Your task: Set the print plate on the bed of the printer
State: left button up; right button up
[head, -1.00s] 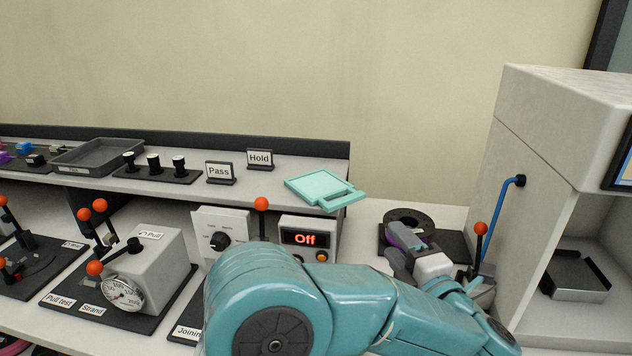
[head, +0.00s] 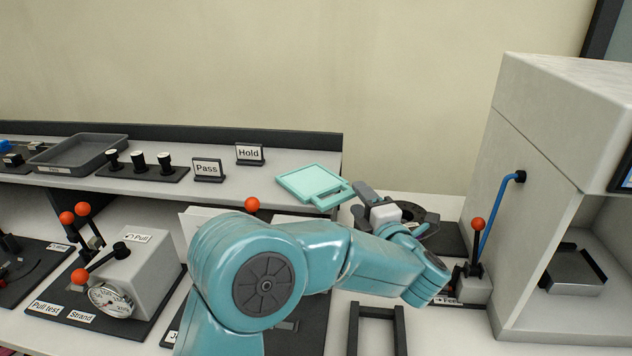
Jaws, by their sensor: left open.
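The print plate (head: 308,184) is a mint-green square with a looped handle at its right. It lies on the raised shelf, its handle reaching over the shelf's right end. My left gripper (head: 364,201) is open, just right of the handle; I cannot tell whether it touches. The printer (head: 545,170) is the large pale box at the right. Its bed (head: 574,270) is a dark plate inside the open front. My right gripper is not in view.
A lever with an orange knob (head: 478,222) and a blue tube (head: 496,215) stand beside the printer. A dark spool (head: 410,214) lies behind my left wrist. "Pass" (head: 207,168) and "Hold" (head: 249,153) signs stand left of the plate. A dark frame (head: 377,312) is in front.

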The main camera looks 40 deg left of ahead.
aim_at(349, 187)
pick_arm(q)
jog(key=x, duration=0.2)
jog(key=p+x, duration=0.1)
jog(key=x, duration=0.1)
jog(key=shift+a+f, duration=0.1)
jog(key=shift+a, duration=0.4)
jog(key=shift+w+a+f, duration=0.1)
jog(key=shift+w+a, duration=0.15)
jog(key=shift+s, duration=0.1)
jog(key=shift+c, duration=0.7)
grip_shut()
notch_tip(349, 187, up, 20)
jog(key=p, duration=0.2)
